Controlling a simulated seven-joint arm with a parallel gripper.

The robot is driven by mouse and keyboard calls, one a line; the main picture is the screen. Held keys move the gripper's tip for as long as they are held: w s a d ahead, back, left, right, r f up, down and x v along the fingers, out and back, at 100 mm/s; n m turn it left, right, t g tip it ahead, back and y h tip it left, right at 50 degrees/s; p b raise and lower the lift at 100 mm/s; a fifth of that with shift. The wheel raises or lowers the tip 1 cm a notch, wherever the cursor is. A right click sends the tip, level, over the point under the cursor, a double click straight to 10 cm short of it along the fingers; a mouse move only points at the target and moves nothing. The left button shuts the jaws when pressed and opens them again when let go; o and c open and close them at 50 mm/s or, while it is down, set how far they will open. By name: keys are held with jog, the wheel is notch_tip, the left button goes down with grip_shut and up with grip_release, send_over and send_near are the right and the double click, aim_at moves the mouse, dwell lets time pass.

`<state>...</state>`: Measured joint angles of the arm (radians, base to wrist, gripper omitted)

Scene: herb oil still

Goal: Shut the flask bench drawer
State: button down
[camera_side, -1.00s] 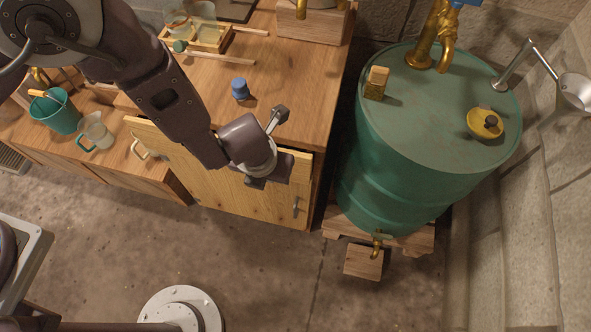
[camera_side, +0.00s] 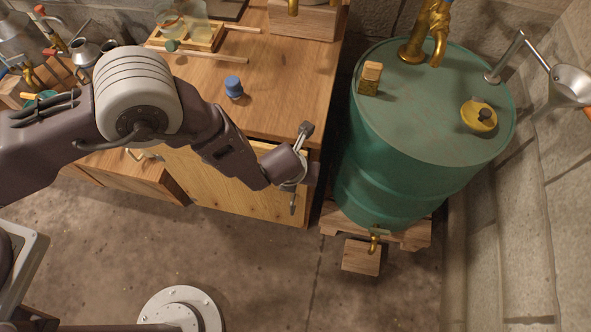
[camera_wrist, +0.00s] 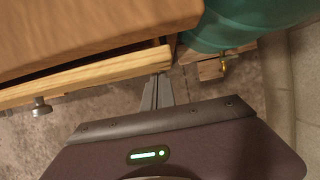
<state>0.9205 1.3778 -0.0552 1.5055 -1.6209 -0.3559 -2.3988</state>
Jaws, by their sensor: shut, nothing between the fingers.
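The flask bench drawer (camera_wrist: 85,78) has a pale wood front with a metal knob (camera_wrist: 41,105). In the wrist view a dark gap shows between its front and the brown bench top (camera_wrist: 90,30), so it stands slightly open. My gripper (camera_wrist: 158,80) is shut and empty. Its fingertips are at the right end of the drawer front, close to its outer face; I cannot tell whether they touch.
A green drum (camera_side: 420,140) on a wooden pallet stands right of the bench, with a narrow gap between. A blue-capped bottle (camera_side: 233,87) and a wooden rack (camera_side: 190,38) stand on the bench top.

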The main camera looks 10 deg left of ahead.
jog(key=shift+w, duration=0.15)
jog(key=w, duration=0.3)
jog(key=shift+w, duration=0.2)
jog(key=shift+w+a+r, duration=0.1)
jog(key=shift+w, duration=0.35)
jog(key=s+r, duration=0.8)
jog(key=r, duration=0.1)
jog(key=shift+s+d, duration=0.25)
jog(key=shift+s, duration=0.15)
